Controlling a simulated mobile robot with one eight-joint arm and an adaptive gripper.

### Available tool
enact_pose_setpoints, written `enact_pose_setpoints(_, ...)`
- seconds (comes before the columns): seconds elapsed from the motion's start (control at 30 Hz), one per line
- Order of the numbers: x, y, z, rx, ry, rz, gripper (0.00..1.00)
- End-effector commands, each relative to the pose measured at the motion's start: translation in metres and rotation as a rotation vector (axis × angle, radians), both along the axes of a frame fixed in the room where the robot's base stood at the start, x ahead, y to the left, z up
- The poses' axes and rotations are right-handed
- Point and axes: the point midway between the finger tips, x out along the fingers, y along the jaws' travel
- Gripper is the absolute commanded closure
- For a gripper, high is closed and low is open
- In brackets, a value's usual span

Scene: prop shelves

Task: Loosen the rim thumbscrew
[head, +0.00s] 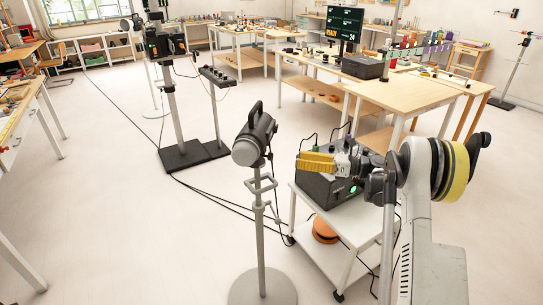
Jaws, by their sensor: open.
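A dark lamp with a pale round front (246,153) sits tilted on a grey stand (260,235) in the middle of the head view. Bracket-like fittings (262,187) show on the stand below the lamp. I cannot make out which small part is the rim thumbscrew. My gripper (305,162), with yellow fingers, is to the right of the lamp and apart from it, pointing left. It is open and appears empty. From this view it overlaps a dark box with a green light behind it.
The dark box (325,189) stands on a white cart (352,232), with an orange round object (324,230) on its lower shelf. Black cables (220,207) cross the floor. The floor left of the lamp is mostly clear.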

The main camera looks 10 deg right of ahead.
Motion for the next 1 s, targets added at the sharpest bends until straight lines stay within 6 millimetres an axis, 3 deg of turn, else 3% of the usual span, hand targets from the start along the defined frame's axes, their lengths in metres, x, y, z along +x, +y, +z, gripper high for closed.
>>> enact_pose_setpoints(0.17, 0.008, 0.018, -0.002, 0.006, 0.003, 0.004, 0.5)
enact_pose_setpoints(0.4, 0.031, 0.061, -0.003, 0.004, 0.002, 0.003, 0.5)
enact_pose_setpoints(0.6, 0.044, 0.087, -0.002, 0.004, 0.001, 0.002, 0.5)
enact_pose_setpoints(1.0, 0.049, 0.095, 0.0, 0.003, 0.002, 0.0, 0.5)
